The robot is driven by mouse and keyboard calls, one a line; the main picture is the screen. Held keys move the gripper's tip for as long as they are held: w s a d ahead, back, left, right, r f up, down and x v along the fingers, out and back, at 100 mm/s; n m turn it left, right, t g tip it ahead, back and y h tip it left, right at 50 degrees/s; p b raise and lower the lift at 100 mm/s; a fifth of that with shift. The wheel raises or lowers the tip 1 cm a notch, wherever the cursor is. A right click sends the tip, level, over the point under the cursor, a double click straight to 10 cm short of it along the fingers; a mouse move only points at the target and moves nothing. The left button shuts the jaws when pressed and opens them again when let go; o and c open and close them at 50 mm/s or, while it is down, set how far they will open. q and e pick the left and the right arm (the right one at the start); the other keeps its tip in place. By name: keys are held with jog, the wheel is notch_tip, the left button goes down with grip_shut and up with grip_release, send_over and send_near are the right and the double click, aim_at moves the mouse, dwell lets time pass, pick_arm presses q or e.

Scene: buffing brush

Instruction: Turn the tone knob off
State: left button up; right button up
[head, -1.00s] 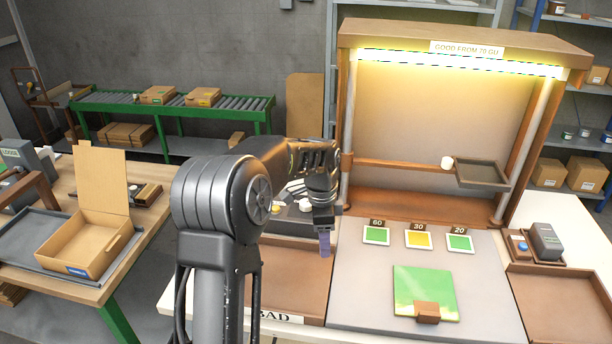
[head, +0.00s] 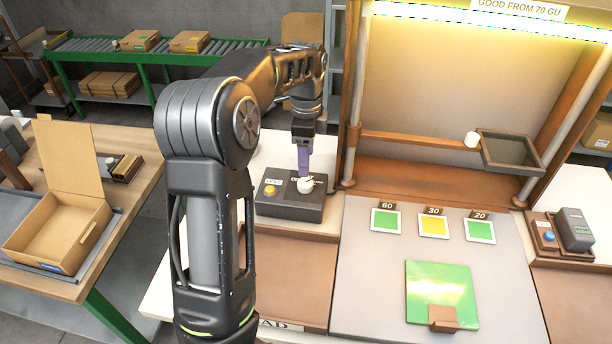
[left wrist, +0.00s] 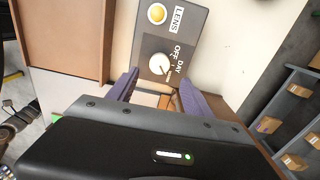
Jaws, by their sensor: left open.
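The tone knob (head: 306,185) is a round white dial on a dark grey control box (head: 285,207), right of a yellow button (head: 270,191). In the left wrist view the knob (left wrist: 159,65) sits beside printed OFF and DAY labels, with another small label that I cannot read. Its exact pointer direction is too small to tell. My left gripper (head: 303,168) points down at the knob in the head view. In the left wrist view its purple fingers (left wrist: 158,82) are spread apart near the knob's near side, with nothing between them. Contact with the knob cannot be told.
A wooden booth frame with a post (head: 357,110) stands right of the control box. A brown tray (head: 290,270) lies in front of the box. A grey board with a green panel (head: 441,290) lies to the right. An open cardboard box (head: 60,240) sits on the left table.

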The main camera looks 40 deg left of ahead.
aim_at(306, 182)
pick_arm(q)
notch_tip(306, 182, down, 8)
jog(key=shift+r+p, duration=0.25)
jog(key=shift+p, duration=0.4)
jog(key=shift+c, duration=0.2)
grip_shut()
